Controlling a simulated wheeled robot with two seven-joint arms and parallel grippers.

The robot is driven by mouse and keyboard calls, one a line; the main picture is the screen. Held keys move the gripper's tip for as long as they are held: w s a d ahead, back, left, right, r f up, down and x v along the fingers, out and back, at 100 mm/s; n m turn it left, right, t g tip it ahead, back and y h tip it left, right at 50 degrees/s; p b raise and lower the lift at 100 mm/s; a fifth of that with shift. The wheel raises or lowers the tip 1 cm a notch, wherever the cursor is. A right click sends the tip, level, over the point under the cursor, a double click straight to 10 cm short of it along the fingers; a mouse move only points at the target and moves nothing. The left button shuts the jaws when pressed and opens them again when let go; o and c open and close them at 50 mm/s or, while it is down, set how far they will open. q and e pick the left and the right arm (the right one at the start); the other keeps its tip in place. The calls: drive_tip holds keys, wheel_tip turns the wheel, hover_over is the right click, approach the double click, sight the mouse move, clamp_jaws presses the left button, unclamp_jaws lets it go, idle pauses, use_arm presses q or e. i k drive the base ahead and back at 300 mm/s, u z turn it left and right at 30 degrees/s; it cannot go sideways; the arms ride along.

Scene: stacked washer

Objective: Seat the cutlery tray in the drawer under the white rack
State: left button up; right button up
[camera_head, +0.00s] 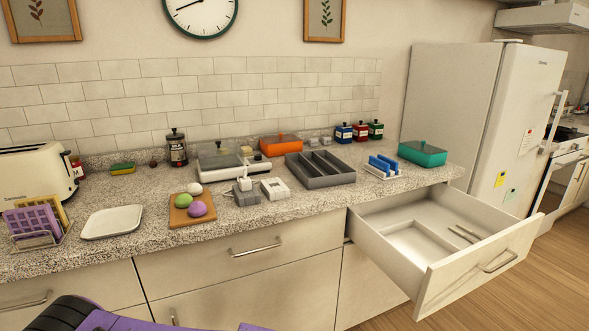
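The cutlery tray (321,181) is a dark grey tray with several long compartments. It lies flat on the granite counter, right of the middle. The white rack (383,175) stands to its right and holds blue upright pieces. Below the rack, the white drawer (483,271) is pulled out. Inside the drawer are a pale rectangular shape at the left and a few slim utensils (463,234) at the right. Purple and black parts of my arm show at the bottom left edge. No fingertips of either gripper are in view.
A teal box (423,153) stands right of the rack, and an orange box (281,145) is behind the tray. The open drawer juts over the floor.

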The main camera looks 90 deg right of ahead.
sight(407, 234)
drive_tip(key=z, duration=2.85)
